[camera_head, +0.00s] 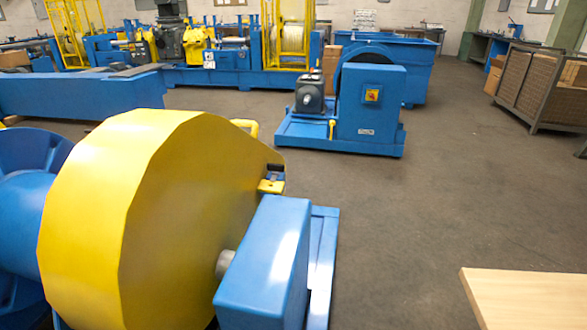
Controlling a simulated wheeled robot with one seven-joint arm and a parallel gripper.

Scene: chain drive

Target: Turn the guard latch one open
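A large yellow guard (150,220) with a many-sided rim fills the left foreground and stands on a blue machine. A small yellow piece (270,187) sits at the guard's right edge, beside a dark slot. It looks like a latch, but it is too small to tell whether it is turned open or closed. A yellow bar or handle (248,127) shows behind the guard's top edge. My gripper is not in view.
A blue box (268,262) and a grey shaft stand right of the guard. A wooden tabletop (530,298) is at the lower right. Another blue machine (368,102) stands farther back; mesh crates (545,88) are at the right. The floor (430,200) between is clear.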

